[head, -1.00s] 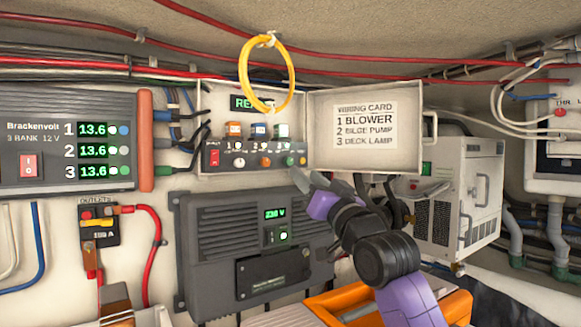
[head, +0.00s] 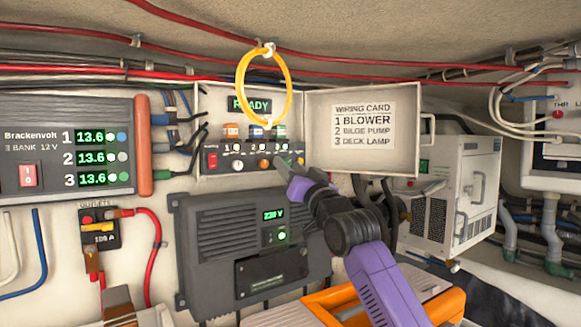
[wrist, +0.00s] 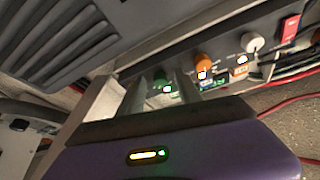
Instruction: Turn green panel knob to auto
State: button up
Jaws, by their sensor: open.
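The green knob (wrist: 160,77) is at the end of a row of knobs on the small control panel (head: 222,171). In the wrist view it shows between the two fingers of my gripper (wrist: 163,86), which are open. I cannot tell whether they touch it. A small lit label (wrist: 167,89) lies beside the knob; its text is too small to read. In the head view my gripper (head: 287,167) reaches the right end of the panel from below right and largely hides the green knob. A display above the knobs reads READY (head: 249,104).
An orange knob (wrist: 203,62), a white knob (wrist: 251,42) and a red switch (wrist: 290,31) share the panel. The open lid (head: 335,160) with the wiring card stands at the right. A yellow ring (head: 240,85) hangs in front. A dark inverter (head: 215,240) sits below.

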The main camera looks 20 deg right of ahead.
grip_shut()
jog(key=shift+d+f+b, duration=0.1)
jog(key=shift+b, duration=0.2)
jog(key=n+y+b, duration=0.1)
jog(key=n+b, duration=0.1)
jog(key=shift+d+f+b, duration=0.1)
jog(key=shift+f+b, duration=0.05)
jog(key=shift+b, duration=0.15)
jog(key=n+g+y+b, duration=0.1)
jog(key=n+y+b, duration=0.1)
jog(key=n, duration=0.1)
jog(key=shift+d+n, duration=0.15)
jog(key=shift+n, duration=0.25)
jog(key=n+y, duration=0.1)
jog(key=n, duration=0.1)
jog(key=r+n+p, duration=0.1)
jog(key=n, duration=0.1)
jog(key=shift+w+d+g+y, duration=0.1)
jog(key=shift+g+y, duration=0.3)
jog(key=shift+f+n+g+y+p, duration=0.1)
jog(key=shift+n+g+y+p, duration=0.45)
jog(key=shift+n+p, duration=0.85)
jog(key=shift+f+n, duration=0.1)
jog(key=shift+n, duration=0.2)
